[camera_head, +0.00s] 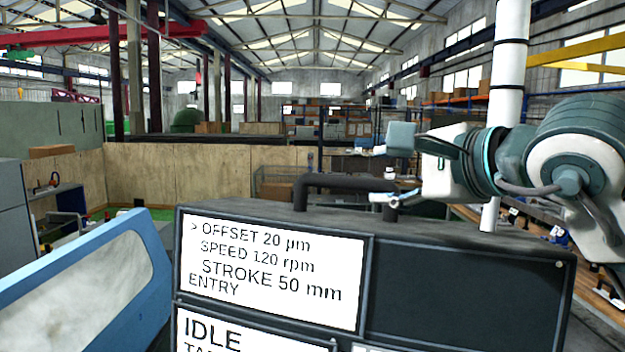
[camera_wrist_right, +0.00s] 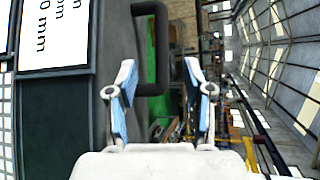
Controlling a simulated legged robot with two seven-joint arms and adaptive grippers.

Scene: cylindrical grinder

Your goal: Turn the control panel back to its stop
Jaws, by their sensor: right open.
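The control panel (camera_head: 465,300) is a dark box with white screens, in front of me at the lower middle of the head view. Its upper screen (camera_head: 270,268) reads offset, speed and stroke; a lower screen shows IDLE. A dark bar handle (camera_head: 345,183) stands on its top edge. My right gripper (camera_head: 392,170) is open and empty by the right end of the handle, its fingers spread one above the other. In the right wrist view the handle (camera_wrist_right: 161,50) lies ahead of the open fingers (camera_wrist_right: 158,66), not clasped. My left gripper is not in view.
A blue-framed window guard (camera_head: 85,285) stands at the left of the panel. A white vertical pole (camera_head: 509,90) rises behind the panel on the right, close to my right arm. Wooden partitions (camera_head: 180,172) and the hall lie beyond. The space above the panel's left part is free.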

